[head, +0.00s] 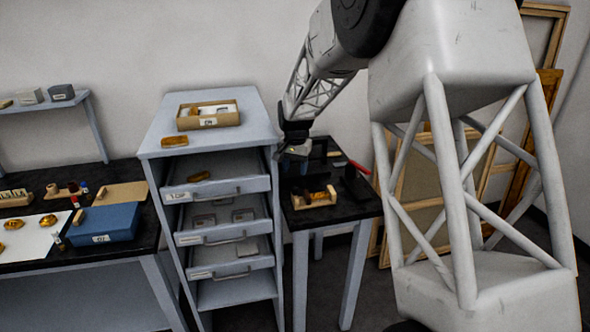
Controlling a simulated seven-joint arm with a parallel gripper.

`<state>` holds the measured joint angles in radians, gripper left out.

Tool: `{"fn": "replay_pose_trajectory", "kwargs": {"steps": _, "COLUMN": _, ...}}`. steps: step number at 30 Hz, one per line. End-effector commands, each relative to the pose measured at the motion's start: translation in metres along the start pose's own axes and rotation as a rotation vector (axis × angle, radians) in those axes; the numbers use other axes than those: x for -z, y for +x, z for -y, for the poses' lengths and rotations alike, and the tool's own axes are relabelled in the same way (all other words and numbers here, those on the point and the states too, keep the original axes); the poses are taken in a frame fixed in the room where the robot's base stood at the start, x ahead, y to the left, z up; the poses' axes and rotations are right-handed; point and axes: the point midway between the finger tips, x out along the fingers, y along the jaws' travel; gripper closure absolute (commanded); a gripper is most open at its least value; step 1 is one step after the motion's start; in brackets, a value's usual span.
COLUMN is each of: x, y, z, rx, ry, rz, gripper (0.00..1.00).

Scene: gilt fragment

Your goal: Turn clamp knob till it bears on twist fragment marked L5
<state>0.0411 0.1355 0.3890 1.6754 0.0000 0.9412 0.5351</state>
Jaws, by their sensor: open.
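A small wooden clamp or cradle (330,191) stands on the small black-topped table to the right of the drawer cabinet. A dark and gold piece (318,196) lies in it, perhaps the twist fragment; no L5 mark can be read. The clamp knob cannot be made out at this size. My gripper (291,156) hangs from the arm above the back left of this table, beside the cabinet's right edge. It is open and apart from the clamp, which is lower and nearer. Its fingertips are small and dark here.
The grey cabinet (148,144) has drawers pulled out, close to my gripper's left. An open box (181,122) and a gold piece (173,140) sit on top. A red-handled tool (359,167) and a dark upright object (355,184) are on the small table. Frames (408,190) lean behind.

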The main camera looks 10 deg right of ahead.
Motion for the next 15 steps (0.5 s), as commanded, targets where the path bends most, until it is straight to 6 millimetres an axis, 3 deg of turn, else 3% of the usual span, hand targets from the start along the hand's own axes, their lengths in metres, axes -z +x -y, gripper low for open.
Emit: {"fn": "replay_pose_trajectory", "kwargs": {"steps": 15, "x": 0.0000, "y": 0.0004, "z": 0.0000, "rx": 0.000, "ry": -0.126, "rz": 0.000, "gripper": 0.48}}
